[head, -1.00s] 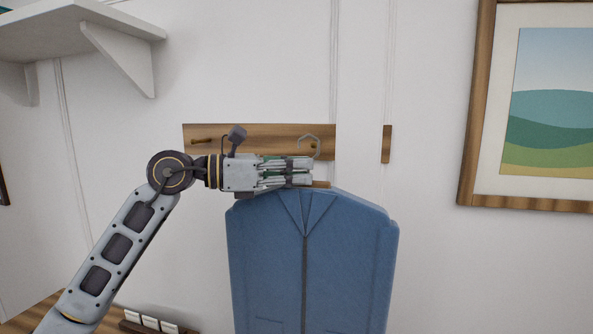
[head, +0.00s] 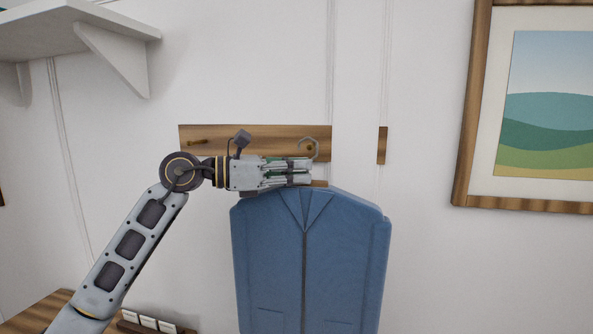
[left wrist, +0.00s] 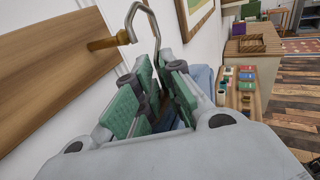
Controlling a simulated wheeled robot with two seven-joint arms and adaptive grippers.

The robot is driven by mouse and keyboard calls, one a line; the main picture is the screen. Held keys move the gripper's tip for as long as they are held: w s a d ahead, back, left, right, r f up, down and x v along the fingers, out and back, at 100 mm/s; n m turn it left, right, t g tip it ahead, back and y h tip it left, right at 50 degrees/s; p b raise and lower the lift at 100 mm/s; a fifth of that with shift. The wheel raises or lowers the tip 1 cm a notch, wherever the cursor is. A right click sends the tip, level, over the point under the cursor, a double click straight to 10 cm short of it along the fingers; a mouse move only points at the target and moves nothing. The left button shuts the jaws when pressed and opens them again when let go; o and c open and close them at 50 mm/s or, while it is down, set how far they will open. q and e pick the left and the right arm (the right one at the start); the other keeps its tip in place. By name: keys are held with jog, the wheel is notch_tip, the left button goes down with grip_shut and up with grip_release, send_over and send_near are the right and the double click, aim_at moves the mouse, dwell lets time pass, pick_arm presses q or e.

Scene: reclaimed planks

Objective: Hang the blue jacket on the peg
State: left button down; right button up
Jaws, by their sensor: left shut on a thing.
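The blue jacket (head: 310,265) hangs upright from a wooden hanger in front of the wall. My left gripper (head: 305,172) is shut on the hanger just above the jacket's collar; its fingers also show in the left wrist view (left wrist: 160,95). The hanger's metal hook (head: 312,140) rises above the fingers and overlaps the right peg (head: 310,147) of the wooden rail (head: 250,140). In the left wrist view the hook (left wrist: 145,22) is at the tip of the peg (left wrist: 103,43); I cannot tell whether they touch. My right gripper is not in view.
A second peg (head: 197,142) on the rail's left is empty. A white shelf (head: 75,30) is at upper left and a framed picture (head: 540,105) at right. A wooden surface with small white items (head: 148,322) is below.

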pick_arm(q)
jog(key=shift+w+d+p, duration=0.15)
jog(key=shift+w+p, duration=0.2)
jog(key=shift+w, duration=0.45)
jog(key=shift+w+d+f, duration=0.1)
jog(key=shift+w+f, duration=0.05)
jog(key=shift+w, duration=0.5)
jog(key=shift+w+d+f, duration=0.15)
jog(key=shift+w+f, duration=0.05)
jog(key=shift+w, duration=0.4)
jog(key=shift+w+d+f, duration=0.1)
jog(key=shift+w+f, duration=0.05)
jog(key=shift+w, duration=0.5)
jog(key=shift+f, duration=0.1)
jog(key=c, duration=1.5)
grip_release()
jog(key=shift+o, duration=0.2)
jog(key=shift+v, duration=5.95)
